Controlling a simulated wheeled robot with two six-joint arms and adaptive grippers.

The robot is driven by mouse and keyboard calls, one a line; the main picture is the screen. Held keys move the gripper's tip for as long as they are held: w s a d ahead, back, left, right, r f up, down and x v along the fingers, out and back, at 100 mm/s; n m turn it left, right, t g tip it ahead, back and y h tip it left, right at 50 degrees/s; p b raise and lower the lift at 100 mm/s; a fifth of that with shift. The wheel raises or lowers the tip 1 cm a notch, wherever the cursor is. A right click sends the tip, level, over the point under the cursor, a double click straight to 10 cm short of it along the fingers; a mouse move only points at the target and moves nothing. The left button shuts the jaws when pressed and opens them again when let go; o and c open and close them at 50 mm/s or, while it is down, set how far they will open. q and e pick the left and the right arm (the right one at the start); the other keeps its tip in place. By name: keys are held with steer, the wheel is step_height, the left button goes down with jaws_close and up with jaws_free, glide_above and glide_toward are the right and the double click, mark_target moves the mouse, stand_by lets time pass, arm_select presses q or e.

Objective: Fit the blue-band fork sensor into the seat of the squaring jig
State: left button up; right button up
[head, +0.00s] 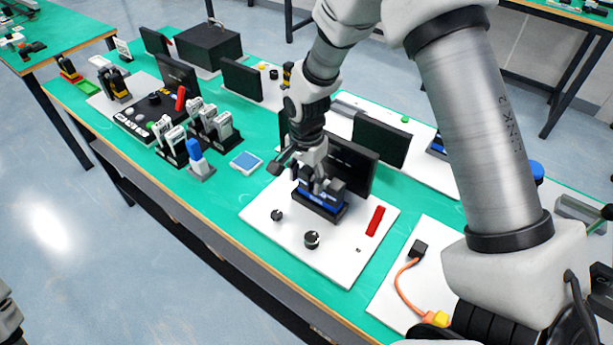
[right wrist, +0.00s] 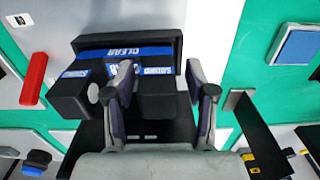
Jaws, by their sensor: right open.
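The black fork sensor with blue bands (right wrist: 74,94) is at the squaring jig, with its two block-like arms toward the right wrist camera. The jig is a dark block with a blue lettered strip (right wrist: 125,51), and it also shows on the white board in the head view (head: 319,206). My right gripper (right wrist: 158,72) is open, its fingers on either side of one sensor arm; it also shows from above in the head view (head: 318,182). Contact and how deep the sensor sits cannot be told.
A dark upright panel (head: 352,166) stands close behind the jig. Black knobs (head: 312,240) and a red bar (head: 375,221) are on the same white board (head: 338,266). A blue square pad (head: 246,161) and a holder with a blue top (head: 194,150) are to the left.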

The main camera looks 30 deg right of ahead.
step_height(320, 180, up, 12)
steer(key=shift+r, duration=0.2)
stand_by(0.5)
